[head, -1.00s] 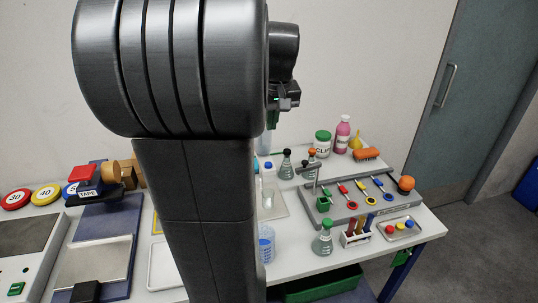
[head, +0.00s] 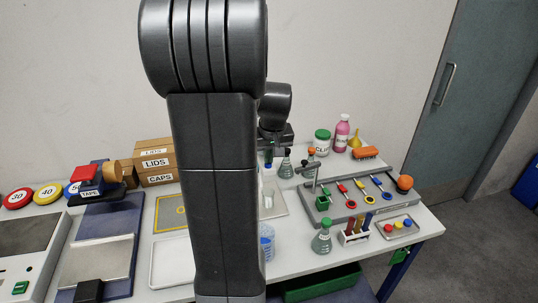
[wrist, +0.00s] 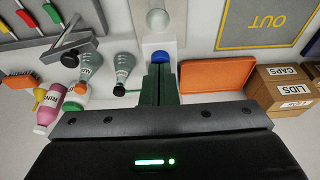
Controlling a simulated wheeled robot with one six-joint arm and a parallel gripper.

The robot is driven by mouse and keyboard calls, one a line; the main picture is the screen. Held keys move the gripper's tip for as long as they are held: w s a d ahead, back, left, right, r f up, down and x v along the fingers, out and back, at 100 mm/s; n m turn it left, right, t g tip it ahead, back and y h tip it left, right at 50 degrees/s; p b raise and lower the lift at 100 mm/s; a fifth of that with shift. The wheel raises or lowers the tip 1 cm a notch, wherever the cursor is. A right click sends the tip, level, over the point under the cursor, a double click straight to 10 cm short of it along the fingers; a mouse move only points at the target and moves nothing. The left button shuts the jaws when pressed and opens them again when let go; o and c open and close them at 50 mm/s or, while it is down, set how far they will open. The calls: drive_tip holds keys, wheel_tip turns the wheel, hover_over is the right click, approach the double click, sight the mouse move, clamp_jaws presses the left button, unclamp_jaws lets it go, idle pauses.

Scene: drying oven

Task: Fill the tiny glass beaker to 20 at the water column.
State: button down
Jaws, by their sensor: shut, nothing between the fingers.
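In the wrist view my gripper (wrist: 160,72) is shut and empty, its dark green fingers pointing at a blue round button or cap (wrist: 161,56) on a white body. I cannot tell whether they touch it. Just beyond stands a small clear glass vessel (wrist: 158,19) on a pale tray, likely the tiny beaker; its water level is not readable. In the head view my gripper (head: 269,150) is small above the back of the bench, partly behind my arm. The small glass (head: 267,200) shows only at my arm's edge. The water column is mostly hidden by my arm.
Conical flasks (wrist: 90,65) stand close to the left of my gripper in the wrist view; an orange tray (wrist: 215,73) and cardboard boxes (wrist: 285,85) are to the right. A larger beaker with blue markings (head: 266,240) and a tool rack (head: 350,205) stand on the bench.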

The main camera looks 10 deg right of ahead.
drive_tip(key=shift+f, duration=0.1)
wheel_tip(320, 180, down, 2)
drive_tip(key=shift+s+b, duration=0.1)
drive_tip(key=shift+b, duration=0.8)
drive_tip(key=shift+s+a+f, duration=0.1)
drive_tip(key=shift+s+f, duration=0.15)
drive_tip(key=shift+f, duration=0.05)
idle(1.1)
drive_tip(key=shift+r+p, duration=0.35)
drive_tip(key=shift+r, duration=0.15)
drive_tip(key=r+p, duration=0.2)
drive_tip(key=r, duration=0.1)
drive_tip(key=r+p, duration=0.1)
drive_tip(key=shift+w+r, duration=0.3)
drive_tip(key=b+v, duration=0.1)
drive_tip(key=v, duration=0.8)
drive_tip(key=shift+r+b, duration=0.35)
drive_tip(key=shift+s, duration=0.1)
